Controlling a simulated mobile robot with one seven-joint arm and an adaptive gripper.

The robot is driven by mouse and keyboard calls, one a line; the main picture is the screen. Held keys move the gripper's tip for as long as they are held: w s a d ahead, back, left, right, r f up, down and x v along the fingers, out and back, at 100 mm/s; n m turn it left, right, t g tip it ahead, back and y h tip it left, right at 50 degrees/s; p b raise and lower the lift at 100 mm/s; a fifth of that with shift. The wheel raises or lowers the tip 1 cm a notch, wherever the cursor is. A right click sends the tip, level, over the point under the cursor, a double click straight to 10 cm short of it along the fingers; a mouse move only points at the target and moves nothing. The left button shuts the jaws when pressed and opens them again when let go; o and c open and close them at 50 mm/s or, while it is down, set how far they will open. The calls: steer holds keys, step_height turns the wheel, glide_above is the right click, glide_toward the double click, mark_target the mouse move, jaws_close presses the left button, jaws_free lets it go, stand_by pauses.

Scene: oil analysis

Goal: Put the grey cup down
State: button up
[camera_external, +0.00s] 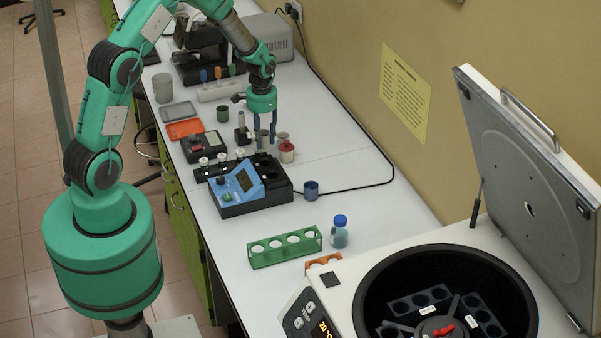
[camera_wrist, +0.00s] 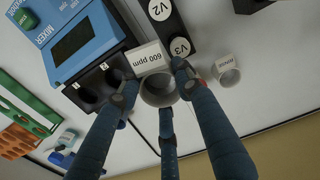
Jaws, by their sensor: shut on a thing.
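The grey cup (camera_wrist: 158,92), with a white "600 ppm" label, is between the fingers of my gripper (camera_wrist: 160,95) in the wrist view. The fingers are closed around it and its open mouth faces the camera. In the external view my gripper (camera_external: 265,137) points straight down, low over the bench beyond the blue mixer (camera_external: 240,187). Its fingers mostly hide the cup there. I cannot tell whether the cup's bottom touches the bench.
Another pale labelled cup (camera_wrist: 226,72) stands to the right.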

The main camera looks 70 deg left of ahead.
steer(key=d+m, duration=0.1)
steer(key=d, duration=0.5)
steer(key=d+m, duration=0.1)
steer(key=d, duration=0.4)
steer(key=d+m, duration=0.1)
steer(key=d, duration=0.5)
steer(key=shift+d+r+m, duration=0.3)
steer(key=shift+d, duration=0.05)
steer(key=s+d+m+b, duration=0.1)
steer(key=s+d+m, duration=0.45)
steer(key=d, duration=0.85)
steer(key=s+d+m, duration=0.2)
steer(key=s+d, duration=0.7)
steer(key=d, duration=0.4)
steer(key=s+d+f+m+b, duration=0.1)
steer(key=s+d+m, duration=0.1)
steer(key=s+d, duration=0.35)
steer(key=s+d+f+m, duration=0.1)
steer(key=s+d+m, duration=0.2)
steer(key=s, duration=0.6)
steer(key=shift+w+d+f, duration=0.1)
steer(key=shift+w+f, duration=0.05)
steer(key=shift+f, duration=0.9)
steer(key=shift+w+f, duration=0.1)
steer(key=shift+f, duration=0.9)
steer(key=shift+w, duration=0.1)
